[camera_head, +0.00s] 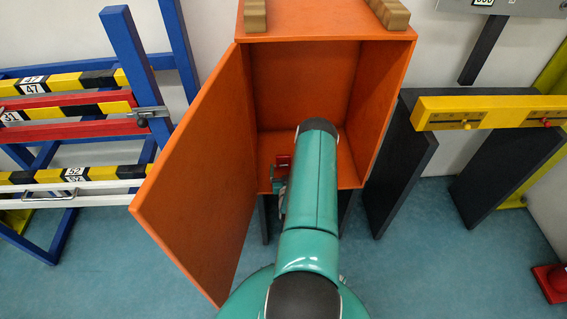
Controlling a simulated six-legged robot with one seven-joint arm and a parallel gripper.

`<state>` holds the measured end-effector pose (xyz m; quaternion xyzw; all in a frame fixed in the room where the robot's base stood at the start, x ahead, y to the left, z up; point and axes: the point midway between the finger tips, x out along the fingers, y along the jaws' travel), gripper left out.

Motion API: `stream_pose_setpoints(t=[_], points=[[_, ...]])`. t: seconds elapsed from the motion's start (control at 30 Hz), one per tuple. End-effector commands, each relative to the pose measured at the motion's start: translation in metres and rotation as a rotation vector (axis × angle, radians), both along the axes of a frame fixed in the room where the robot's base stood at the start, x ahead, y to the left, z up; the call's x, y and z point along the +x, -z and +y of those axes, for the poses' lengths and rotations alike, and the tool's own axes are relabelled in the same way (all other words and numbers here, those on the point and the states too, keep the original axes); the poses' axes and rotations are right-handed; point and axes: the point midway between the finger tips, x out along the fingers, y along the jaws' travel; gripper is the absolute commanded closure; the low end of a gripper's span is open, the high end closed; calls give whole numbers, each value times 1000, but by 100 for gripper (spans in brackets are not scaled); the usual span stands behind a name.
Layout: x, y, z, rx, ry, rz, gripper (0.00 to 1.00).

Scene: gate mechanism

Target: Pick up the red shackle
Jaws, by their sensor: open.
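A small red piece, which looks like the red shackle (284,160), shows inside the orange cabinet (327,38), low and near the front of its floor. My teal arm reaches into the cabinet opening and hides part of the area to the right of the red piece. My gripper (279,184) shows only in part, at the left side of the arm, just below the red piece. It is open. I cannot tell whether its fingers touch the red piece or surround it.
The cabinet door (203,172) stands open to the left of my arm. A blue rack (128,62) with striped bars stands at the left. A yellow beam (490,112) on dark supports is at the right. A red cone base (552,282) sits on the floor at lower right.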

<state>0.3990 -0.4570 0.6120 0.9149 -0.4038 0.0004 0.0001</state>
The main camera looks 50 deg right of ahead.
Motion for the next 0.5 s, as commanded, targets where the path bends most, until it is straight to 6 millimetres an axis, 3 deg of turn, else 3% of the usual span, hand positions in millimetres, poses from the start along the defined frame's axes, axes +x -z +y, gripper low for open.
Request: stream_pose_setpoints(t=[0.13, 0.4, 0.5], points=[[14, 0, -14, -1, 1, -1, 16], [17, 0, -16, 0, 1, 1, 16], [16, 0, -16, 1, 1, 1, 36]])
